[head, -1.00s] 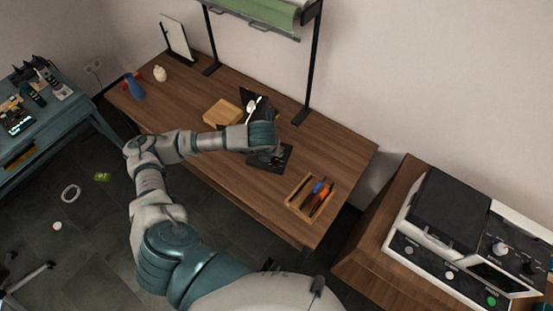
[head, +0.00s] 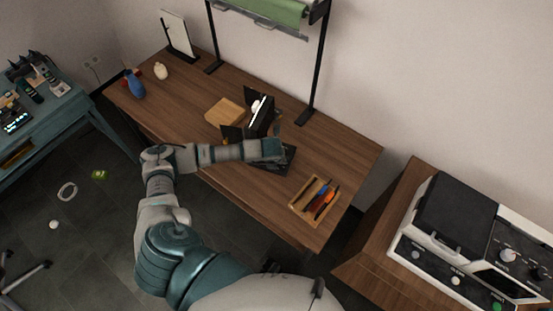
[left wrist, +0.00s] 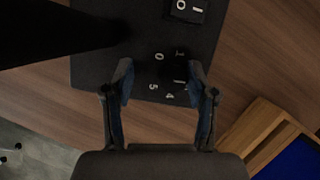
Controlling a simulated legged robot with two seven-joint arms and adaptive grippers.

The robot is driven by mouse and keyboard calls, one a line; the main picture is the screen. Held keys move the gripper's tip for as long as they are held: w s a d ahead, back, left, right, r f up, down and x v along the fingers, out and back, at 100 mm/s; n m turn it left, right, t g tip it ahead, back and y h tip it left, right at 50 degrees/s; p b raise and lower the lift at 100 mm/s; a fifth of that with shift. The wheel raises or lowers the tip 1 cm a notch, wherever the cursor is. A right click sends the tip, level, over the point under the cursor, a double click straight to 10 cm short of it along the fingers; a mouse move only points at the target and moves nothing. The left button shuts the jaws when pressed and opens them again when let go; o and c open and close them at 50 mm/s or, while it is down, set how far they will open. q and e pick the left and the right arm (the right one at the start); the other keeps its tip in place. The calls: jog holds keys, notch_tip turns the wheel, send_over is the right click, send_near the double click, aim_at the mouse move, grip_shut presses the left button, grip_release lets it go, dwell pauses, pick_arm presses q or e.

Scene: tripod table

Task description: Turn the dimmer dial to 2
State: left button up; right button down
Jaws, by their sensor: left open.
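The dimmer's black base plate (head: 284,168) lies on the wooden table under the end of my left arm in the head view. In the left wrist view the plate (left wrist: 90,72) carries a ring of white numerals (left wrist: 166,72), where 0, 1, 5 and 4 can be read. The dark dial itself barely stands out, and its pointer cannot be read. My left gripper (left wrist: 160,80) is open, its fingertips on either side of the numeral ring. I cannot tell whether they touch the dial. In the head view the gripper is hidden by my arm.
A black rocker switch (left wrist: 187,8) is on the same plate. A dark upright panel (head: 262,117) stands behind my wrist. A wooden tray (head: 299,205) with pens or tools is at the right, and a wooden block (head: 224,111) is at the left.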

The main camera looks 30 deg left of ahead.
pick_arm(q)
jog(key=shift+d, duration=0.2)
jog(key=shift+d+r, duration=0.3)
jog(key=shift+d, duration=0.55)
jog(key=c, duration=0.8)
jog(key=shift+d, duration=0.3)
grip_shut()
jog(key=n, duration=0.1)
jog(key=a+n+y+b, duration=0.1)
jog(key=n, duration=0.1)
jog(key=shift+f+g, duration=0.15)
jog(key=shift+g, duration=0.25)
jog(key=shift+a+n+y, duration=0.3)
jog(key=shift+a+n, duration=0.1)
jog(key=shift+n, duration=0.7)
jog(key=shift+d+g, duration=0.3)
jog(key=shift+d, duration=0.2)
jog(key=o, duration=0.8)
grip_release()
jog(key=shift+d, duration=0.2)
jog(key=shift+a, duration=0.3)
jog(key=shift+r, duration=0.55)
jog(key=v, duration=1.1)
jog(key=shift+d, duration=0.3)
pick_arm(e)
jog(key=shift+w+d+r, duration=0.25)
jog(key=shift+w+r, duration=0.4)
